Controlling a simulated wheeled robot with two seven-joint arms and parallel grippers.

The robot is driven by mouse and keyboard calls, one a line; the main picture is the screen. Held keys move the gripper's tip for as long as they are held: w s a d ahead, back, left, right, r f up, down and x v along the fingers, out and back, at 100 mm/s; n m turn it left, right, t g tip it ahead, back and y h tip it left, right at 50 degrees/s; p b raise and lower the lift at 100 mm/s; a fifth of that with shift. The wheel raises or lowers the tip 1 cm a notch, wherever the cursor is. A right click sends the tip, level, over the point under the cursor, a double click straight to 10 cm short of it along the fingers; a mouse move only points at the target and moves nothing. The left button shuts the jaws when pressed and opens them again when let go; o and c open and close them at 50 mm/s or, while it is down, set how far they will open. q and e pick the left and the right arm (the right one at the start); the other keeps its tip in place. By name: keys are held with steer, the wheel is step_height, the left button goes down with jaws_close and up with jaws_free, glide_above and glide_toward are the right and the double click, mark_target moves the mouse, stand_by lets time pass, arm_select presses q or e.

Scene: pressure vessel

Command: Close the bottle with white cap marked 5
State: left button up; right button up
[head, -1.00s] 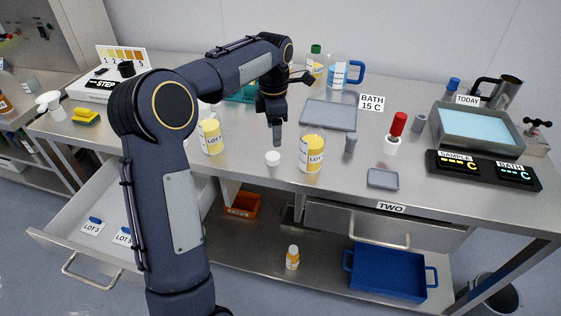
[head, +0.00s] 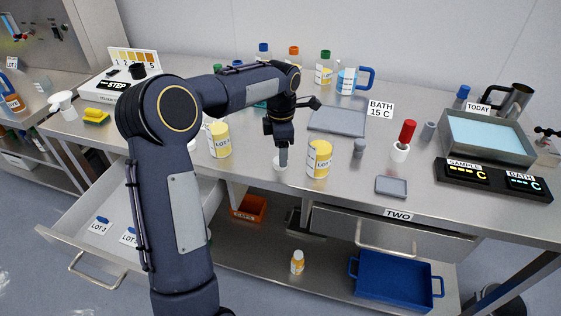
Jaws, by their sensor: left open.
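A small round white cap (head: 280,164) lies on the bench near its front edge; I cannot read a mark on it. My left gripper (head: 283,158) points down right at the cap, open, with its fingertips overlapping the cap's far side. I cannot tell whether the fingers touch it. A yellow-labelled LOT bottle (head: 318,160) stands just right of the cap, and another LOT bottle (head: 219,141) stands to the left. Their lot numbers are too small to read surely. My right gripper is out of view.
Bottles with orange (head: 293,57) and green caps (head: 325,68) stand at the back. A grey tray (head: 338,121) lies behind the right LOT bottle. A red-topped white item (head: 401,151) stands to the right. The drawer (head: 95,240) at left is open. A small bottle (head: 297,262) stands on the lower shelf.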

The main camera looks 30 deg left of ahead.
arm_select(q)
steer(key=shift+s+f, duration=0.1)
steer(key=shift+f, duration=1.4)
steer(key=c, duration=1.1)
steer(key=shift+o, duration=0.2)
steer(key=shift+r, duration=0.2)
steer(key=shift+r, duration=0.6)
steer(key=s+d+r+b, duration=0.2)
steer(key=s+d+r, duration=0.7)
steer(key=s+r, duration=0.1)
steer(key=shift+s+d+r, duration=0.2)
steer(key=shift+d+r, duration=0.05)
steer(key=shift+r, duration=0.5)
